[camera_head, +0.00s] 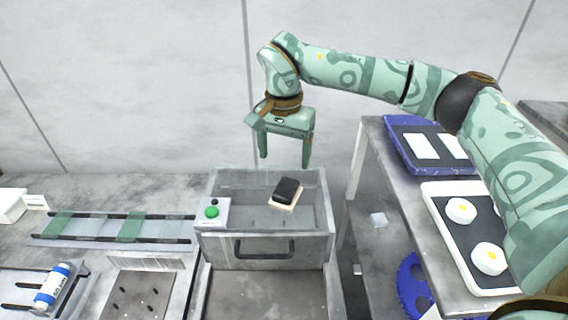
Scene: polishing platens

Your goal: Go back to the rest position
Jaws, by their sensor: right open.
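My right gripper (284,150) hangs above the back of a grey open drawer bin, its two fingers pointing down. It is open and nothing is between its fingers. My right arm reaches in from the right edge and bends down at the wrist. A dark block with a pale base (286,192) is in the grey bin (265,247), below the gripper and apart from it. My left gripper does not show in this view.
A green button box (212,212) sits at the bin's left corner. A rack with green plates (115,228) and a blue-and-white bottle (53,286) are at left. A blue tray (393,129) and a tray with white round pieces (446,239) lie on the right table, under my arm.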

